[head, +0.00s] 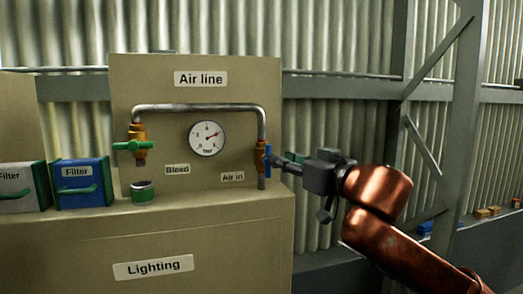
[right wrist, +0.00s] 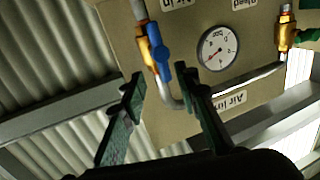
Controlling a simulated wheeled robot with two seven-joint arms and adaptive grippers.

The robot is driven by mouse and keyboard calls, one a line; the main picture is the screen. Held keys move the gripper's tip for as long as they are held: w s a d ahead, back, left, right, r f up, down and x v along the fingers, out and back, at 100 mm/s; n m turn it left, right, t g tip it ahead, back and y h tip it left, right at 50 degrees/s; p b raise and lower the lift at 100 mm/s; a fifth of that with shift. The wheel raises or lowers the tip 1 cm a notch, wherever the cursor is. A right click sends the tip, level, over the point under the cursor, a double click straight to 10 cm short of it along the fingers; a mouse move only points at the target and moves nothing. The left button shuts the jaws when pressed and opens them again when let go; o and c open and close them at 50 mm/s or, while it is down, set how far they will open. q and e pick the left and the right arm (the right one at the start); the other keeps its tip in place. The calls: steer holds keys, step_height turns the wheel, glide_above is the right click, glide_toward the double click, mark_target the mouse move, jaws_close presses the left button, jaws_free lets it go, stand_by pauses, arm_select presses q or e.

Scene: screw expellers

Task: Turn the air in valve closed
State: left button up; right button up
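The air in valve (head: 260,156) is brass, with a blue handle (head: 267,158) standing upright along the pipe, above the "Air in" label. My right gripper (head: 282,160) is just right of the handle, close to it in the picture; I see no grip on it. In the right wrist view, which is upside down, the blue handle (right wrist: 158,58) shows beyond and roughly between the tips of the two spread fingers (right wrist: 160,76). The brass valve body (right wrist: 150,50) is beside it. My left gripper is not in view.
The bleed valve (head: 137,133) with a green crosswise handle is at left, above a small green-and-grey cup (head: 143,191). A pressure gauge (head: 207,138) sits between the valves. Blue (head: 82,183) and grey (head: 15,187) filter boxes are farther left. A steel post (head: 458,130) stands at right.

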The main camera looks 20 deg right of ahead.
mark_target(270, 152)
steer(key=x, duration=0.2)
steer(key=p+x, duration=0.1)
steer(key=x, duration=0.1)
steer(key=r+x, duration=0.1)
steer(key=x, duration=0.1)
steer(key=shift+a+p, duration=0.25)
steer(key=shift+p, duration=0.1)
steer(key=shift+w, duration=0.25)
steer(key=shift+w+f, duration=0.1)
steer(key=shift+c, duration=1.4)
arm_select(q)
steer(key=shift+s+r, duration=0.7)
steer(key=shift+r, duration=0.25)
arm_select(e)
jaws_close()
